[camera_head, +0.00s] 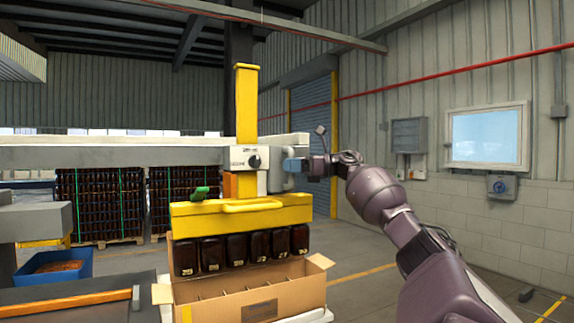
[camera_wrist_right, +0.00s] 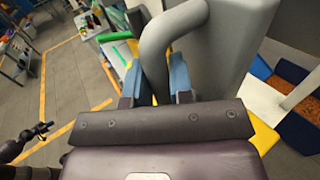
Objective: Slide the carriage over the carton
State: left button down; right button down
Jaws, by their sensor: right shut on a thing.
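The carriage (camera_head: 240,160) is a white panel with a dark knob and a yellow upright, on a long grey beam (camera_head: 110,156). Its yellow head (camera_head: 240,217) carries a row of amber bottles (camera_head: 240,250) hanging beneath. The open cardboard carton (camera_head: 250,303), with dividers inside, stands below the row. The bottles line up sideways with the carton; their exact depth over it is unclear. My right gripper (camera_head: 293,165) is shut on the carriage's grey handle (camera_wrist_right: 155,60); its blue fingers (camera_wrist_right: 154,82) flank the tube in the wrist view.
A blue bin (camera_head: 55,268) with orange-brown contents stands at the left. Palletised bottle stacks (camera_head: 100,203) stand behind the beam. An orange-edged surface (camera_head: 70,302) lies left of the carton. The floor right of the carton looks open.

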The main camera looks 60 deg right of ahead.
jog(key=shift+d+r, duration=0.1)
jog(key=c, duration=1.4)
grip_release()
jog(key=o, duration=0.4)
jog(key=shift+s+d, duration=0.2)
jog(key=shift+c, duration=0.2)
jog(key=shift+w+a, duration=0.1)
jog(key=b+v, duration=0.1)
jog(key=v, duration=1)
jog(key=shift+b, duration=0.4)
